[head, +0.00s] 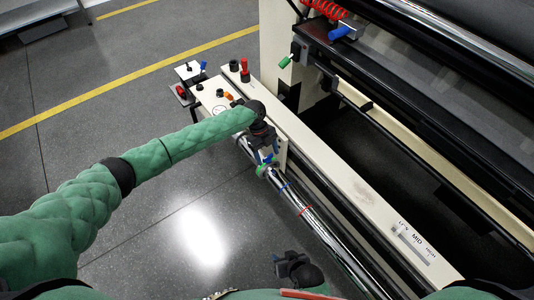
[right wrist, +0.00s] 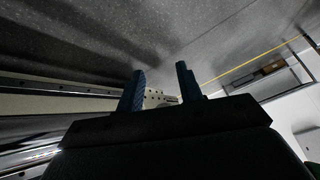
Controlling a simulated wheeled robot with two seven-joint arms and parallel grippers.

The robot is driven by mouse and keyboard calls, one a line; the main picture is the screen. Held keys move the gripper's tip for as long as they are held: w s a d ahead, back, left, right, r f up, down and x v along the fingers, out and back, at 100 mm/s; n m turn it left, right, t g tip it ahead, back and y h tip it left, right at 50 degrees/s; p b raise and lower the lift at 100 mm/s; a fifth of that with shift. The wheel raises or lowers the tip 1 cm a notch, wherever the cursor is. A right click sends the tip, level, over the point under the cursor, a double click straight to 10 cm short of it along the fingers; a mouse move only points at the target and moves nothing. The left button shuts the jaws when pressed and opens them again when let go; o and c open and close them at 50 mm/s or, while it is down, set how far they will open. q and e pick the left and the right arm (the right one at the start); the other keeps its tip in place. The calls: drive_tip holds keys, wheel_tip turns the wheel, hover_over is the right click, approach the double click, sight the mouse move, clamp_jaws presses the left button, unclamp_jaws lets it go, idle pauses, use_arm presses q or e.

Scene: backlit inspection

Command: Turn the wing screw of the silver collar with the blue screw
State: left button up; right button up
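A shiny silver shaft (head: 325,234) runs diagonally down the machine's side in the head view. Near its upper end is a green ring-like part (head: 262,170), with small blue and silver parts beside it. My left gripper (head: 267,157) is at this spot, pointing down over the shaft. The silver collar and its blue screw are too small and covered to make out clearly, and I cannot tell whether the fingers touch them. My right gripper (head: 278,261) is low, left of the shaft and apart from it. In the right wrist view its two blue fingers (right wrist: 160,88) stand apart, with nothing between them.
A blue band (head: 283,186) and a red band (head: 304,210) mark the shaft lower down. A pale rail with a MID scale (head: 411,243) lies to its right, beside the large machine. A small panel with knobs (head: 216,103) stands beyond. Open floor (head: 150,225) lies left.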

use_arm(q)
drive_tip(key=c, duration=1)
drive_tip(key=shift+o, duration=0.2)
